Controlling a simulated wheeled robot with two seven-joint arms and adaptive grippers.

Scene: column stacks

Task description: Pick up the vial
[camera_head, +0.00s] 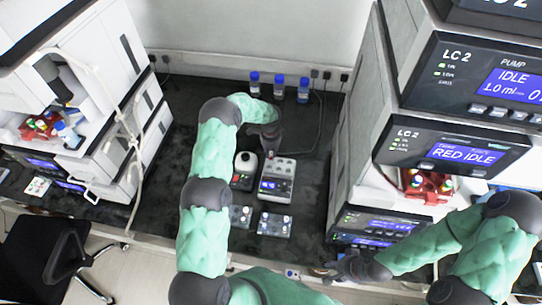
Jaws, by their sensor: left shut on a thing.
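My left gripper (270,152) reaches over the dark bench at the centre, just above and behind a grey instrument with a small display (277,182). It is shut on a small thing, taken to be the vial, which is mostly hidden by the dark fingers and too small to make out. My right gripper (340,270) is low at the centre right, near the bench's front edge and away from the instrument. Its fingers are dark and small, and I cannot tell whether they are open.
Several blue-capped bottles (279,87) stand at the back wall. A white-topped device (245,164) is left of the instrument, with two small flat units (275,224) in front. Instrument column stacks rise at left (110,110) and right (440,150). Bare bench (165,175) lies left of my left arm.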

